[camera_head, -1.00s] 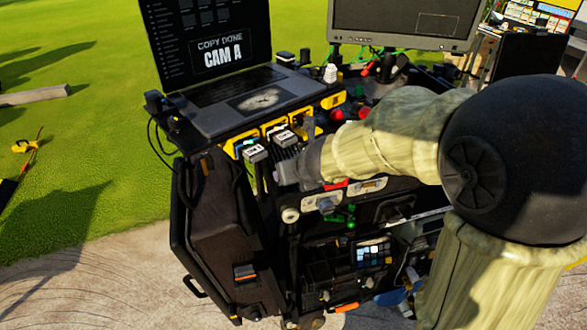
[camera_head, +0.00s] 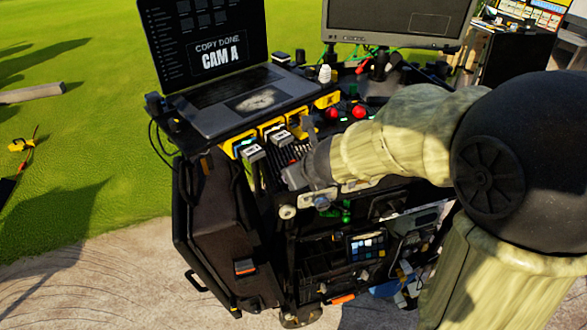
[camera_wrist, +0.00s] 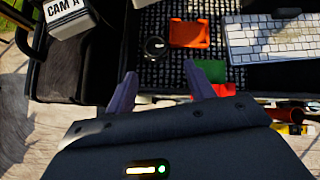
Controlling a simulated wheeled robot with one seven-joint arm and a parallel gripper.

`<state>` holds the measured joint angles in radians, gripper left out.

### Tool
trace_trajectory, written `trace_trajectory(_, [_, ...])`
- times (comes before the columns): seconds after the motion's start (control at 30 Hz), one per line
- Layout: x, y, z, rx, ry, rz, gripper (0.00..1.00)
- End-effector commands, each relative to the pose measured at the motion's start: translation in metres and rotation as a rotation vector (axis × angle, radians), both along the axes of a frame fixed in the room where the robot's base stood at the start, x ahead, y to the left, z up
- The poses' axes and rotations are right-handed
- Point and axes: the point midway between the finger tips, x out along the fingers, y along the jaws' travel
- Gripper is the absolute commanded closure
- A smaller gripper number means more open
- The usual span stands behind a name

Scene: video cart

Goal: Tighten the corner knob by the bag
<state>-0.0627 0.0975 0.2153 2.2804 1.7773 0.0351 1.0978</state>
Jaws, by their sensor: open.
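The black bag (camera_head: 222,232) hangs on the left side of the cart. A pale round knob (camera_head: 287,212) sits at the cart's front left corner, just right of the bag. A darker knob (camera_head: 322,202) is close to its right; I cannot tell for sure which is the corner knob. My gripper (camera_head: 291,174) is above these knobs at the cart's top edge, apart from them. In the wrist view my gripper (camera_wrist: 160,84) is open, its fingers spread with nothing between them, over the black perforated top.
A laptop (camera_head: 235,103) and yellow-cased gear (camera_head: 272,127) stand on the cart top. Two red knobs (camera_head: 345,113) are behind my arm. The wrist view shows a white keyboard (camera_wrist: 265,38), an orange piece (camera_wrist: 190,33), a ring (camera_wrist: 154,47) and a CAM A box (camera_wrist: 68,16).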

Motion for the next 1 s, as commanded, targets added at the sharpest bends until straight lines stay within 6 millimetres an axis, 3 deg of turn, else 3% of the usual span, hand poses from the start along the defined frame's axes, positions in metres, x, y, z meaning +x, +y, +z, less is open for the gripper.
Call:
trace_trajectory(0.57, [-0.062,-0.048,-0.044,-0.787,-0.131,1.037,0.46])
trace_trajectory(1.0, [-0.136,-0.113,-0.082,-1.235,-0.149,2.026,0.46])
